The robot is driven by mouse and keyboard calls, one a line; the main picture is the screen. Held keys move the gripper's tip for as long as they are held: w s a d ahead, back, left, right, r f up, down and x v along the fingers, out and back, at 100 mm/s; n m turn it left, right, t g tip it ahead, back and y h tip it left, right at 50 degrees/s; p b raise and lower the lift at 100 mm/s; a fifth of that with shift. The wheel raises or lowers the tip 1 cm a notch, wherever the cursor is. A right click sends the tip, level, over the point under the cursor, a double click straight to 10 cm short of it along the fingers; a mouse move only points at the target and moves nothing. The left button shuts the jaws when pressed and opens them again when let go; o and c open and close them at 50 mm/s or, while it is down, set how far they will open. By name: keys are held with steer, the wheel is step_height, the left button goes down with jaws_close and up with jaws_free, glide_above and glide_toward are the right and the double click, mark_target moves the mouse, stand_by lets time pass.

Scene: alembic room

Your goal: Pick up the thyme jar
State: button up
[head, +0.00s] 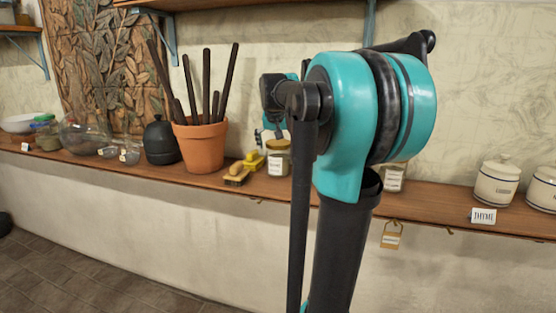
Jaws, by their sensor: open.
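A card (484,215) reading THYME stands at the shelf's front edge, in front of a white lidded canister (497,184) with a dark band and a small label too small to read. A glass jar (277,158) with a yellowish lid and white label stands left of my arm. Another labelled glass jar (395,178) is partly hidden behind my arm. I cannot read either jar's label. My gripper (268,135) shows only in part behind my arm, above and near the left glass jar. It is open, with nothing seen in it.
Another white canister (542,189) is cut off at right. A tag (391,236) hangs below the edge. Upper shelves overhang.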

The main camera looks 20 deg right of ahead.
steer(key=shift+a+x, duration=0.1)
steer(key=shift+x, duration=1.25)
steer(key=shift+a+x, duration=0.15)
steer(key=shift+x, duration=1.2)
steer(key=shift+w, duration=0.1)
steer(key=shift+c, duration=0.3)
steer(key=c, duration=1.5)
